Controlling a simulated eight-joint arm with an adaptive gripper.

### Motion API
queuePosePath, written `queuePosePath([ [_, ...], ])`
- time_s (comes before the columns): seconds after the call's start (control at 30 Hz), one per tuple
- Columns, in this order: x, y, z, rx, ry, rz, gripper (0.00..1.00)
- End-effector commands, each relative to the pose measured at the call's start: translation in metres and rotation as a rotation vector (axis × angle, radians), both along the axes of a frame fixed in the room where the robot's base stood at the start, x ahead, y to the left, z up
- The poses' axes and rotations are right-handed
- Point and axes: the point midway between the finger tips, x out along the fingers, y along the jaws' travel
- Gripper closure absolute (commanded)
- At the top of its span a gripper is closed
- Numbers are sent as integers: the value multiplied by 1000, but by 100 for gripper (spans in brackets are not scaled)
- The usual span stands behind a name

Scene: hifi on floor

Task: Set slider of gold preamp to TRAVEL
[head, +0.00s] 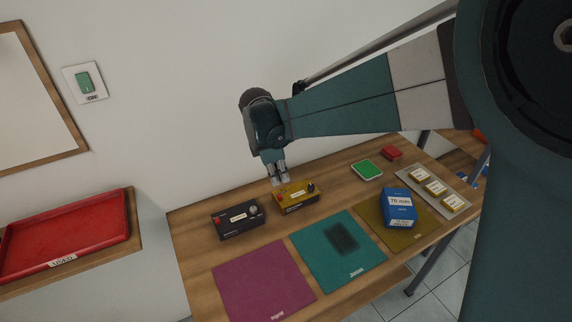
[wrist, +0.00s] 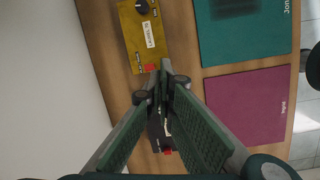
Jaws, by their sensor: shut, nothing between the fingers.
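The gold preamp (head: 300,197) stands on the wooden table near the wall, with a red part at its left end, a pale label and a dark knob on top. It also shows at the top of the wrist view (wrist: 144,40), knob and label up. I cannot make out its slider or any TRAVEL mark. My gripper (head: 280,182) is shut and empty, pointing down just above and behind the gold preamp's left end. In the wrist view the fingertips (wrist: 162,66) meet near the red part; I cannot tell whether they touch it.
A black box (head: 238,220) with a knob stands left of the gold preamp. Magenta (head: 264,282), teal (head: 310,262) and olive mats lie in front; a blue box (head: 399,212) sits on the olive one. Green (head: 367,170) and red boxes lie right. The wall is close behind.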

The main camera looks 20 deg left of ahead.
Motion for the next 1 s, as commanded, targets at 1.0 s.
queuePosePath([
  [1.0, -9, 67, -24, -86, 51, 216, 100],
])
